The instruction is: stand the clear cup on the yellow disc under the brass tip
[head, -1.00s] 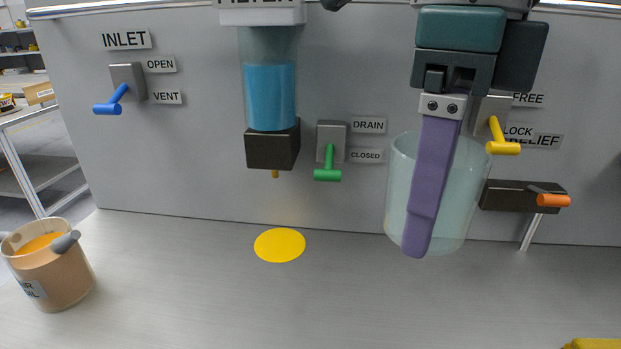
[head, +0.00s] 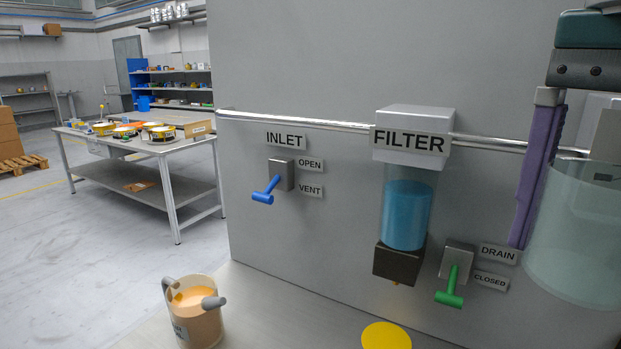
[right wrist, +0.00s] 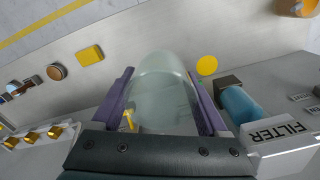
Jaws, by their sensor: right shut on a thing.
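The clear cup (head: 578,235) is at the right edge of the head view, held in the air beside the drain labels and partly cut off. My right gripper (right wrist: 158,82) is shut on it, with a purple finger on each side of the cup in the right wrist view. The yellow disc (head: 386,337) lies on the bench below the filter, cut by the bottom edge. It also shows in the right wrist view (right wrist: 207,66), right of the cup. The small brass tip (head: 396,283) sticks out under the filter's dark block. My left gripper is out of view.
The filter (head: 407,215) with blue liquid hangs on the grey panel. A green drain handle (head: 450,294) juts out between filter and cup. A blue inlet handle (head: 266,191) is further left. A tan pitcher (head: 198,318) stands at the bench's left. Bench around the disc looks clear.

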